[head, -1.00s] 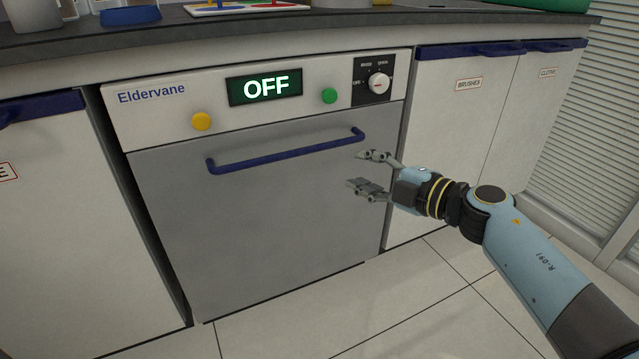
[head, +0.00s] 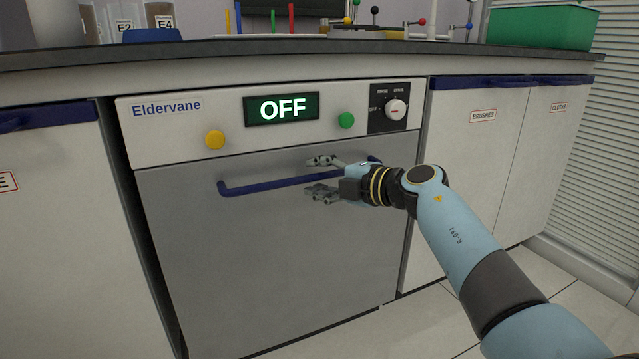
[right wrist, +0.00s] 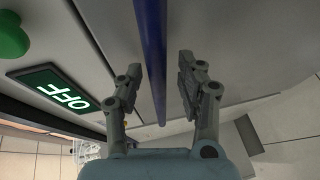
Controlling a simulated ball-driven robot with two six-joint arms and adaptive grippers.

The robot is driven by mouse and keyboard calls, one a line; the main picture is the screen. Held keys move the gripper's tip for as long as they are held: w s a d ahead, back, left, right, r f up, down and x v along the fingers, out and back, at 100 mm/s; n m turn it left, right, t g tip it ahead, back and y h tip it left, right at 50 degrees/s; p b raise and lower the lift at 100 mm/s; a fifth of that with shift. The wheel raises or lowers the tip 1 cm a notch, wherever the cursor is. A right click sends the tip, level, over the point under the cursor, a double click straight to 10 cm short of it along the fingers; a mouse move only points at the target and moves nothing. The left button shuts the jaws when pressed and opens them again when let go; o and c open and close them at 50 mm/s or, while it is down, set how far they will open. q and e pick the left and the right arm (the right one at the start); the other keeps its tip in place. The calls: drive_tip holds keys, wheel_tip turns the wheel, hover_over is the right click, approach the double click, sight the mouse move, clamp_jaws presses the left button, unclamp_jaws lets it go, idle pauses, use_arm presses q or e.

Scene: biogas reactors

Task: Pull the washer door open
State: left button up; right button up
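The washer door (head: 270,270) is a grey panel under the white Eldervane control strip, and it looks closed. Its blue bar handle (head: 250,186) runs across the top of the door. My right gripper (head: 313,178) is in front of the handle's right part, one finger above the bar and one below. In the right wrist view the blue handle (right wrist: 152,60) passes between the two open fingers (right wrist: 158,85), with a gap on each side. Part of the handle is hidden behind the gripper in the head view. My left gripper is not in view.
The display (head: 282,108) reads OFF, between a yellow button (head: 215,140) and a green button (head: 346,120). A dial (head: 396,109) is at the right. Cupboards with blue handles flank the washer, including one labelled BRUSHES (head: 483,116). The worktop (head: 330,54) overhangs above.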

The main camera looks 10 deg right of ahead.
clamp_jaws()
idle(0.6)
use_arm(q)
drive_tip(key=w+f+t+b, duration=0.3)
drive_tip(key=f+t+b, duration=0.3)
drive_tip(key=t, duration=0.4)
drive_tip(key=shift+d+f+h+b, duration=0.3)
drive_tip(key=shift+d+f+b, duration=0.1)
drive_tip(key=shift+b, duration=0.25)
use_arm(e)
drive_tip(key=s+d+f, duration=0.2)
drive_tip(key=s+f, duration=0.2)
drive_tip(key=s, duration=0.4)
drive_tip(key=s+d+f+t+y, duration=0.1)
drive_tip(key=s+d+f, duration=0.2)
drive_tip(key=s, duration=0.6)
drive_tip(key=s+d+f+n+t, duration=0.1)
drive_tip(key=s+d+f, duration=0.2)
drive_tip(key=s, duration=0.5)
drive_tip(key=shift+s+f+y, duration=0.2)
drive_tip(key=shift+f+y, duration=0.2)
drive_tip(key=shift+f, duration=0.4)
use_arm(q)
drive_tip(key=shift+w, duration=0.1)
use_arm(e)
drive_tip(key=shift+d, duration=0.1)
